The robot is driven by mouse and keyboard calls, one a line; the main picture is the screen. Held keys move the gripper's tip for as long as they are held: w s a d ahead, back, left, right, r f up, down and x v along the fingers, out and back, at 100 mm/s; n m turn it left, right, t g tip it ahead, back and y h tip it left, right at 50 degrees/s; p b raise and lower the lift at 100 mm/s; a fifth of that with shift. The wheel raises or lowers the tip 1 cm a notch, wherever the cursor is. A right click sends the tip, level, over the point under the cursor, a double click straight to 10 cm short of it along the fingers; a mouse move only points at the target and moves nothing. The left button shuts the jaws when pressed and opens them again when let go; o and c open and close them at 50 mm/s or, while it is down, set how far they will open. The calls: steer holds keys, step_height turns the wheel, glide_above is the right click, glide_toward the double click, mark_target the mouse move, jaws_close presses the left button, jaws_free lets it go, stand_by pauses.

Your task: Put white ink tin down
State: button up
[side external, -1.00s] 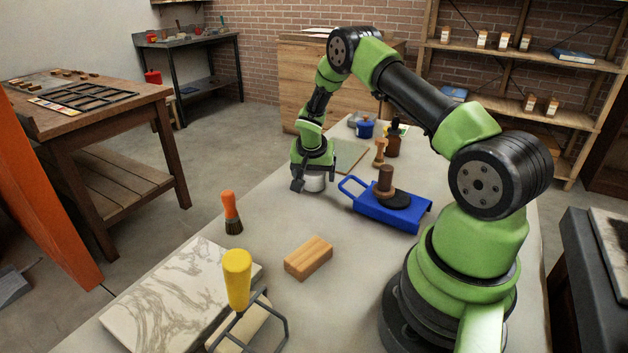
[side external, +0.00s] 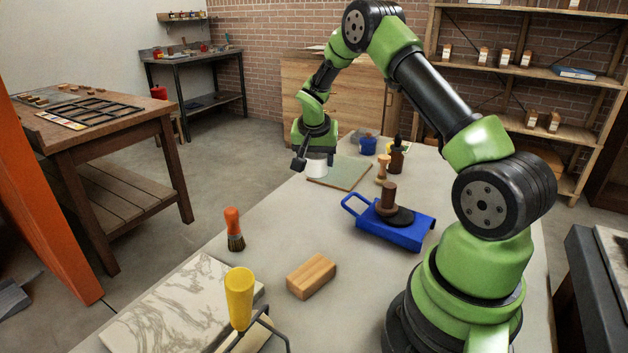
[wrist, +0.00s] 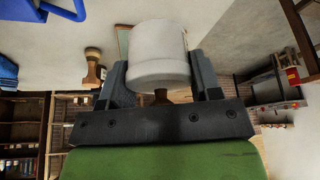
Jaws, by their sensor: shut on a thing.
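The white ink tin (side external: 316,166) is between the fingers of my gripper (side external: 316,160), at the far left part of the table. In the wrist view the tin (wrist: 158,55) fills the space between the two dark fingers of my gripper (wrist: 158,82), which is shut on it. In the side view the tin shows just below the fingers, at the left edge of a flat greenish plate (side external: 340,173). I cannot tell whether its base touches anything.
A blue tray (side external: 395,232) with a dark disc and a brown-handled tool (side external: 388,199) stands right of the plate.

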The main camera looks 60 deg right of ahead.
steer(key=w+a+r, duration=0.2)
steer(key=a, duration=0.7)
steer(key=shift+n, duration=0.4)
steer(key=f, duration=0.2)
steer(key=a+f, duration=0.1)
steer(key=f, duration=0.2)
steer(key=shift+w+a+f, duration=0.15)
steer(key=shift+a+f, duration=0.05)
steer(key=shift+f, duration=2.55)
steer(key=shift+f, duration=0.1)
steer(key=o, duration=1.1)
